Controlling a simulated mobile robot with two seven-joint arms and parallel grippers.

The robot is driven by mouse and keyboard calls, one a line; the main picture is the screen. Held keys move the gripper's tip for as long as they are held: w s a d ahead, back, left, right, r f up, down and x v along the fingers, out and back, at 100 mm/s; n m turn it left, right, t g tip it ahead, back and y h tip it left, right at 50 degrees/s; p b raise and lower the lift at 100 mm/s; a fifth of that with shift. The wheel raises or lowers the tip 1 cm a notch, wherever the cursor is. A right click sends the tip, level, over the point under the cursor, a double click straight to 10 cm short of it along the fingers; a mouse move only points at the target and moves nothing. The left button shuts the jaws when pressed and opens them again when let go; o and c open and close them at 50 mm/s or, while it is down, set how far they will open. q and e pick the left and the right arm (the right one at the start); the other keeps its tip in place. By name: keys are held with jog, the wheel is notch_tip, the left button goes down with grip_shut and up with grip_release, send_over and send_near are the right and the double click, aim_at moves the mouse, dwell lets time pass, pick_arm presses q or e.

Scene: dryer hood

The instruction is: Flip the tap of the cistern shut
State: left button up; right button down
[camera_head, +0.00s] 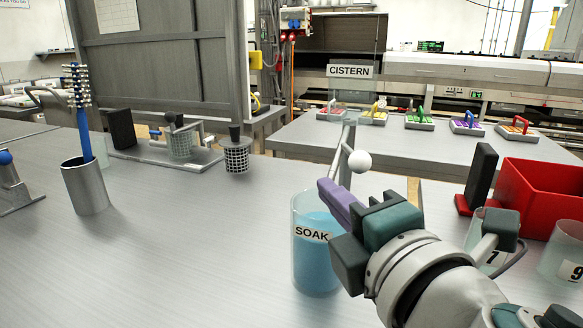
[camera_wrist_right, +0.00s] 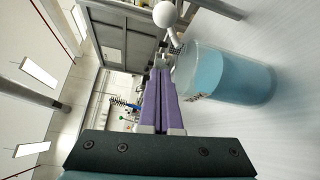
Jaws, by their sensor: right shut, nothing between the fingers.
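The cistern's sign (camera_head: 350,71) stands over a pale see-through vessel (camera_head: 352,112) in the head view. Below it is the tap, with a white ball knob (camera_head: 360,161) beside a slanting grey stem. The knob also shows in the right wrist view (camera_wrist_right: 165,14), beyond the fingertips. My right gripper (camera_head: 326,187) has its purple fingers shut and empty, pointing up and left, just below and left of the knob. In the right wrist view the closed fingers (camera_wrist_right: 160,72) end near the tap's metal part; whether they touch it I cannot tell. My left gripper is not in view.
A clear beaker marked SOAK (camera_head: 312,268) with blue liquid stands right below the tap, close to my right gripper. A red bin (camera_head: 545,190) and numbered beakers stand to the right. A metal cup (camera_head: 86,188) with a blue brush is at left. The left foreground is clear.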

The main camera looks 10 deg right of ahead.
aim_at(353, 155)
jog(key=w+d, duration=0.1)
jog(key=w, duration=0.1)
jog(key=w+d+p, duration=0.1)
jog(key=w+d, duration=0.1)
jog(key=shift+w+d+r, duration=0.2)
jog(key=shift+w, duration=0.2)
jog(key=shift+d, duration=0.15)
jog(key=shift+s+d+n+y, duration=0.1)
jog(key=shift+d+n+y, duration=0.1)
jog(key=shift+n+y, duration=0.2)
